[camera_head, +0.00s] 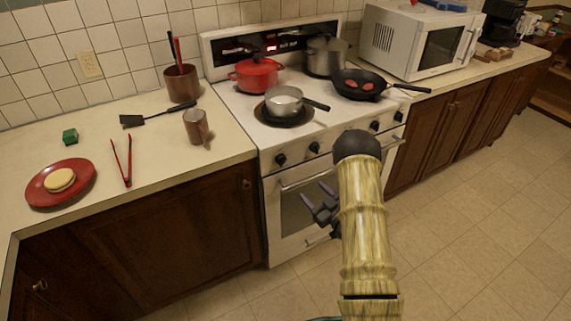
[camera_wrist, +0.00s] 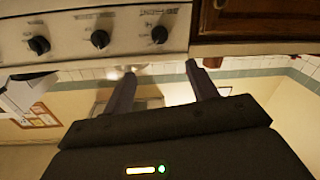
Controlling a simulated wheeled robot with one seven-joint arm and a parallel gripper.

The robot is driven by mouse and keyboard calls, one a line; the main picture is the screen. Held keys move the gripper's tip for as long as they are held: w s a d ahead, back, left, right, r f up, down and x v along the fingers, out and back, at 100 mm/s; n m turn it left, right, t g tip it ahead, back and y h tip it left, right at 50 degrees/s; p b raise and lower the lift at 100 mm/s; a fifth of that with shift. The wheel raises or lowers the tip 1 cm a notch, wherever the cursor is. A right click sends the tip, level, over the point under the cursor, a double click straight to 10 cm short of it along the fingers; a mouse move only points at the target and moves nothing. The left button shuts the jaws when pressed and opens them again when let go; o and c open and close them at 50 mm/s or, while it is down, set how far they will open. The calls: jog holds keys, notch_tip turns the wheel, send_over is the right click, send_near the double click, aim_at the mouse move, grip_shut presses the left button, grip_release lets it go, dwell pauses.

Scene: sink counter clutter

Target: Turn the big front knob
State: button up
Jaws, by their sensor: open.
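The stove's front panel carries a row of dark round knobs, two on the left, the left knob (camera_head: 280,160) and the inner left knob (camera_head: 314,147), and two on the right, the inner right knob (camera_head: 375,126) and the far right knob (camera_head: 398,116). I cannot tell which is the big one. My gripper (camera_head: 315,196) is open and empty in front of the oven door, below the inner left knob. In the wrist view, my gripper's two fingers (camera_wrist: 160,72) are spread beneath several knobs, including a middle knob (camera_wrist: 100,38) and a right knob (camera_wrist: 160,34), touching none.
The oven door handle (camera_head: 305,181) sticks out below the knobs. On the stove stand a red pot (camera_head: 256,77), a small saucepan (camera_head: 284,101), a tall pot (camera_head: 325,58) and a frying pan (camera_head: 359,83). The floor (camera_head: 470,230) to the right is clear.

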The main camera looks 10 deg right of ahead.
aim_at(284, 163)
jog(key=p+x, duration=0.2)
jog(key=x, duration=1.5)
jog(key=shift+w, duration=0.15)
jog(key=shift+c, duration=0.5)
jog(key=c, duration=0.9)
jog(key=shift+d+m+b, duration=0.1)
jog(key=shift+m+b, duration=0.4)
